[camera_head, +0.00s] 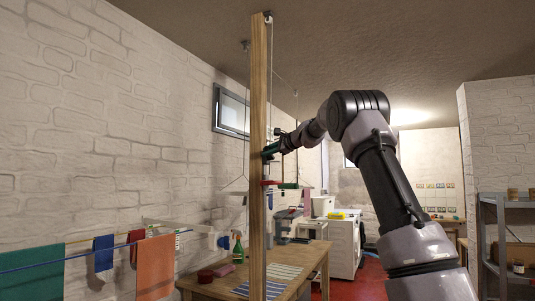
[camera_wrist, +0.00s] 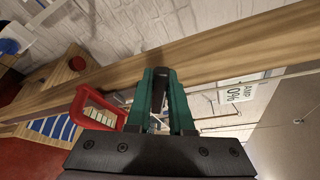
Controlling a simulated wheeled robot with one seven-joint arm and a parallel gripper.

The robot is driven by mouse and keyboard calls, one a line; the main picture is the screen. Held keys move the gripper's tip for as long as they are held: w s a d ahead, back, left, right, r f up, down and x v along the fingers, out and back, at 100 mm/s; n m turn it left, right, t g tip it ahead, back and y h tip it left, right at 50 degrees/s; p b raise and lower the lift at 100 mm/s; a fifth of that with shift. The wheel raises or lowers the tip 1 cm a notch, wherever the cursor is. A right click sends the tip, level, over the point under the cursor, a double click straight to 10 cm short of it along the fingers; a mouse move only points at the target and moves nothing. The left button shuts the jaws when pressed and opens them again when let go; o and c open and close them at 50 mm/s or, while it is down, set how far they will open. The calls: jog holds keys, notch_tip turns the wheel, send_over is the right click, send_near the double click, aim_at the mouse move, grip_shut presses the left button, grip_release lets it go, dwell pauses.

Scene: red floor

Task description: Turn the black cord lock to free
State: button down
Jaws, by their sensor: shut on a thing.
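The black cord lock (camera_wrist: 159,92) shows in the wrist view as a dark upright piece between the two green fingers of my gripper (camera_wrist: 160,80), in front of the wooden post. My gripper is shut on it. In the head view my gripper (camera_head: 271,151) reaches from the right to the side of the wooden post (camera_head: 258,120), at about mid-height. The fingers hide most of the lock there, and I cannot tell its marked position.
A red frame-shaped piece (camera_wrist: 98,108) sits beside my gripper on the post, below it in the head view. A thin cord runs along the post. A wooden table (camera_head: 300,262) stands at the post's foot.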

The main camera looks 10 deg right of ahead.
dwell(0.4)
jog(key=c, duration=0.8)
grip_release()
jog(key=shift+d, duration=0.1)
jog(key=v, duration=1)
jog(key=shift+s+d, duration=0.2)
jog(key=shift+s, duration=0.15)
